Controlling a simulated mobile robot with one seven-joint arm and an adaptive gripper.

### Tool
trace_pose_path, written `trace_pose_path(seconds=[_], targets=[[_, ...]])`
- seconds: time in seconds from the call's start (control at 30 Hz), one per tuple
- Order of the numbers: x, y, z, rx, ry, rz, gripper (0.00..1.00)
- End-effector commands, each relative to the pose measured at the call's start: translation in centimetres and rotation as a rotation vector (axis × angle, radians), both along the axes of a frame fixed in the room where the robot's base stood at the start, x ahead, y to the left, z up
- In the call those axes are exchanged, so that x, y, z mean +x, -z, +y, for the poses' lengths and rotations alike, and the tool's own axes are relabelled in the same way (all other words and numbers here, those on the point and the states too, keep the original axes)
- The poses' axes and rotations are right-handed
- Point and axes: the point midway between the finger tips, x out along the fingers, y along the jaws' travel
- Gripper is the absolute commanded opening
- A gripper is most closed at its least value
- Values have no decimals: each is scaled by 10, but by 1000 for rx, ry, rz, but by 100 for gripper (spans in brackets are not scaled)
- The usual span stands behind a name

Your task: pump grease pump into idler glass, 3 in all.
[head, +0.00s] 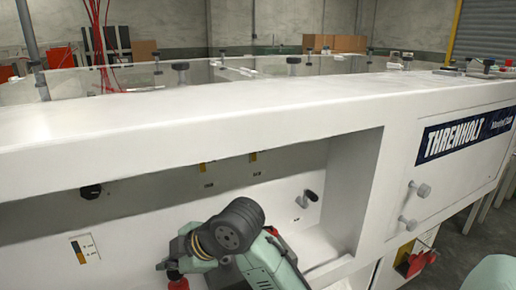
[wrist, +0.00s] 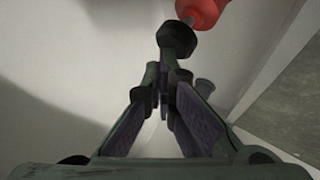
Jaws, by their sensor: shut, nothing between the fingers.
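A red object with a black round knob, which looks like the grease pump, shows at the bottom of the head view (head: 178,283). In the wrist view its red body (wrist: 203,10) is cut off by the top edge, and its black knob (wrist: 177,38) lies just beyond my fingertips. My gripper (wrist: 166,78) is shut with nothing between its fingers. Its tips overlap the near edge of the knob in the picture; I cannot tell whether they touch it. In the head view my gripper (head: 166,266) is small and beside the red object's top. I cannot make out the idler glass.
The white machine (head: 200,112) has a recessed bay around my arm, with an overhanging top edge. A black lever (head: 311,195) and a dark knob (head: 91,191) stick out of the bay's back wall. Grey knobs (head: 420,189) and a red part (head: 414,262) are on the right.

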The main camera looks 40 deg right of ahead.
Motion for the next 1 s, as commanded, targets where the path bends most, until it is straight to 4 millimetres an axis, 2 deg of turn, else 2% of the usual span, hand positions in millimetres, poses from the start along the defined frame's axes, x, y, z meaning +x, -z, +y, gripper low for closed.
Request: trace_pose_path(seconds=[1.0], targets=[[0,11,0,-1,1,3,0]])
